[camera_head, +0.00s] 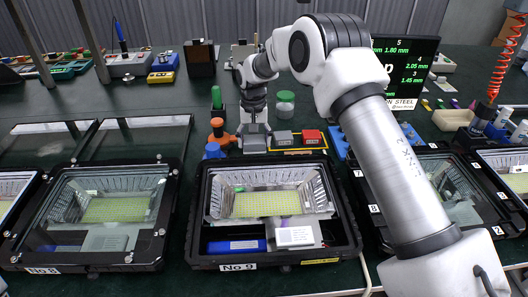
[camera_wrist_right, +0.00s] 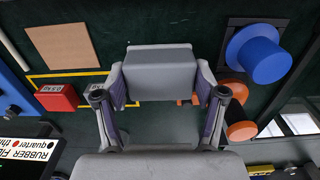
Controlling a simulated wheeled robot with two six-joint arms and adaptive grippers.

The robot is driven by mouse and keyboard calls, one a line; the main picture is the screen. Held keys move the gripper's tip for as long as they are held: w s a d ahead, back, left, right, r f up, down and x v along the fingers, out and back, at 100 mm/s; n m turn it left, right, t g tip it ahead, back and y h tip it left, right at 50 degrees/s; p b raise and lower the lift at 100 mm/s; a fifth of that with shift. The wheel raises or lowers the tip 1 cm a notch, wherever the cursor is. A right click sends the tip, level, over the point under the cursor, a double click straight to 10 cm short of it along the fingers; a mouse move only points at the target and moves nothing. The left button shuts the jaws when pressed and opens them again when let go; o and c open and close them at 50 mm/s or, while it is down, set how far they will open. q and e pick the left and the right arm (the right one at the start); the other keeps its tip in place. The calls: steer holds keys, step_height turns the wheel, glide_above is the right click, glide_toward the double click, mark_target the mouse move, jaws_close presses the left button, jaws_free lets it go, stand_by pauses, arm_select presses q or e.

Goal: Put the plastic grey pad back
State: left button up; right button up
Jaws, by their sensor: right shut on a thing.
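My right gripper (camera_head: 255,129) is shut on a plastic grey pad (camera_wrist_right: 160,73), which sits between its two fingers in the right wrist view. In the head view the gripper points down over the back of the table, behind the middle housing, at the left of a yellow-outlined area. The held pad's underside is hidden, so I cannot tell if it touches the table. A grey block (camera_head: 284,139) and a red block (camera_head: 312,138) stand to its right; the red one also shows in the wrist view (camera_wrist_right: 57,97). My left gripper is not in view.
The open middle housing (camera_head: 203,205) stands in front, with a reflector and small boxes inside. Orange (camera_head: 217,130) and blue (camera_head: 213,149) knobbed tools stand left of the gripper. A green-lidded jar (camera_head: 286,103) stands behind. More housings stand on both sides.

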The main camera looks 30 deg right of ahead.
mark_target(255, 151)
steer(key=shift+f, duration=2.3)
steer(key=o, duration=1.2)
steer(key=shift+f, duration=0.1)
step_height(255, 151, up, 12)
steer(key=shift+r, duration=0.2)
